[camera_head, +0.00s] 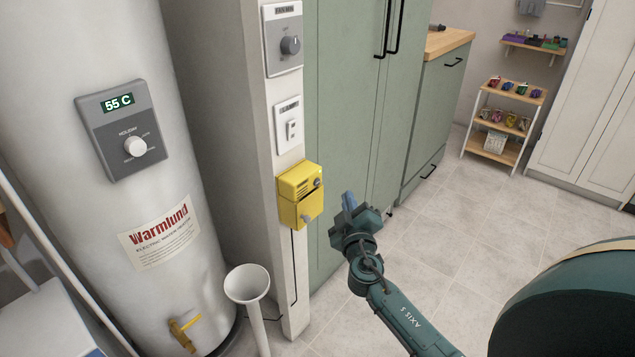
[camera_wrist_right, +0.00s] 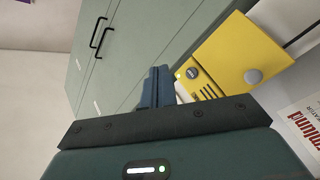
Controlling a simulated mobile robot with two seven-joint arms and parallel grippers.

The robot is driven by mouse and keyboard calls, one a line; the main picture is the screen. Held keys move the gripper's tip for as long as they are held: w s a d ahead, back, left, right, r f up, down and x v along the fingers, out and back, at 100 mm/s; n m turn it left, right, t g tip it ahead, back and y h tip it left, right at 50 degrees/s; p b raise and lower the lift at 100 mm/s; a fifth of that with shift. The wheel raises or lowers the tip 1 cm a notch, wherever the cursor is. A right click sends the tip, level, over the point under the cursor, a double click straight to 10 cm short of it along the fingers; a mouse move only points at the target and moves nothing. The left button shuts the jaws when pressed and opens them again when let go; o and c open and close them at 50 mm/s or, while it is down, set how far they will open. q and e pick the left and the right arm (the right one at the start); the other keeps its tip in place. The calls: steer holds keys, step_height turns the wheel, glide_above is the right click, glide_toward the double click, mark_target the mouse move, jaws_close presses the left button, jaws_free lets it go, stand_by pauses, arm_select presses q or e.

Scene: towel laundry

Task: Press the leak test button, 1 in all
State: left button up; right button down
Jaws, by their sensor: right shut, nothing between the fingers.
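A yellow box (camera_head: 296,188) is fixed to the narrow white post beside the green cabinet. It has a small dark round button (camera_head: 317,183), slots, and a grey round knob (camera_head: 307,218) lower down. The wrist view also shows the box (camera_wrist_right: 232,52), its dark button (camera_wrist_right: 192,73) and grey knob (camera_wrist_right: 254,76). No label on the box is readable. My right gripper (camera_head: 349,201) is shut and empty, to the right of the box and apart from it in the head view. Its blue fingers (camera_wrist_right: 157,86) show in the wrist view, just beside the button side. My left gripper is out of view.
A white water heater (camera_head: 170,180) with a dial panel (camera_head: 124,130) stands at left. A white funnel pipe (camera_head: 248,284) stands below the box. The green cabinet (camera_head: 345,120) rises behind my gripper. The tiled floor (camera_head: 480,215) is open at right.

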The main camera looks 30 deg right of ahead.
mark_target(317, 182)
arm_select(q)
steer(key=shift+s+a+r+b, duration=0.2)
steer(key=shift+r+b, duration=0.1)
steer(key=shift+b, duration=0.4)
arm_select(e)
steer(key=w, duration=0.1)
steer(key=w+a, duration=0.1)
steer(key=w, duration=0.1)
steer(key=w+a, duration=0.1)
steer(key=w, duration=0.1)
steer(key=shift+w+a, duration=0.15)
steer(key=shift+w, duration=0.05)
arm_select(q)
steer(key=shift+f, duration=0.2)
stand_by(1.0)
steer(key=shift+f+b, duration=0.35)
steer(key=shift+b, duration=0.05)
arm_select(e)
steer(key=shift+w+a, duration=0.15)
steer(key=shift+w, duration=0.2)
